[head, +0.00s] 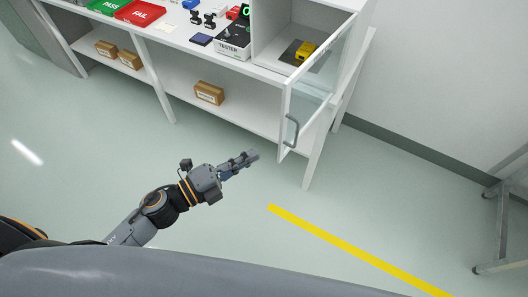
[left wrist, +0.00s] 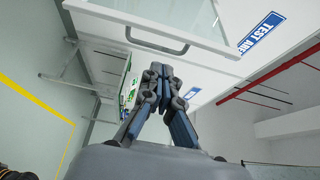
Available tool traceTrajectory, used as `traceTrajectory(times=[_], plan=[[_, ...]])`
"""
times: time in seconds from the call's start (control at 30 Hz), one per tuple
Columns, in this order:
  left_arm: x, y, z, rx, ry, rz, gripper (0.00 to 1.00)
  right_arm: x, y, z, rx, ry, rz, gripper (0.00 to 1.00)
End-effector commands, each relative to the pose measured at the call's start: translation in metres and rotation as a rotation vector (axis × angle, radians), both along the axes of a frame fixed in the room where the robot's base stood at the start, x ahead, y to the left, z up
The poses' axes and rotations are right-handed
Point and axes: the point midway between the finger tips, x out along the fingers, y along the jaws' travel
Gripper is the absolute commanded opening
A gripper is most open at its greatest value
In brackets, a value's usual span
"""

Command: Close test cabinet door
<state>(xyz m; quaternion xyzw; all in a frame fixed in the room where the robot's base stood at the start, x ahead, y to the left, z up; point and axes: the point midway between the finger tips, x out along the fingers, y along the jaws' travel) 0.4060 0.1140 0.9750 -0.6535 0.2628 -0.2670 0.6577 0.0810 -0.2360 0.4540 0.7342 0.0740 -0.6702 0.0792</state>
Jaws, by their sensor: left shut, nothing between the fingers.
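The test cabinet (head: 275,45) stands at the right end of the white bench. Its glass door (head: 309,88) is open and swung out toward me, past the bench's front edge. A grey bar handle (head: 291,131) is on the door's near edge. My left gripper (head: 252,157) is shut and empty, to the left of the handle and apart from it. In the left wrist view the shut fingers (left wrist: 159,74) show below the door's handle (left wrist: 155,42) and glass panel (left wrist: 170,15). My right gripper is not in view.
A yellow device (head: 305,50) lies on a dark pad inside the cabinet. A tester box (head: 233,43), a red FAIL tray (head: 139,13) and a green PASS tray (head: 107,5) are on the bench. Boxes (head: 209,93) sit on the lower shelf. The floor around my left arm is clear.

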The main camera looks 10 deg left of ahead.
Motion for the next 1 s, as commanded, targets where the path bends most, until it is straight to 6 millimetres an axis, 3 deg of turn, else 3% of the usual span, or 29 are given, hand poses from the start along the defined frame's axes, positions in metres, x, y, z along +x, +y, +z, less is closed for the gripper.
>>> traceTrajectory(times=[0.23, 0.5, 1.0], plan=[[0.03, -0.026, 0.005, -0.004, 0.0, 0.004, 0.0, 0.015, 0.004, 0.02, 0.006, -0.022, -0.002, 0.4], [0.061, -0.056, 0.002, -0.004, 0.003, 0.005, 0.0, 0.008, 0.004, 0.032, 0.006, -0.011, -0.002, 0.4], [0.07, -0.065, -0.001, -0.003, 0.004, 0.004, 0.0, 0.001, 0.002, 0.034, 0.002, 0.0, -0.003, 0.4]])
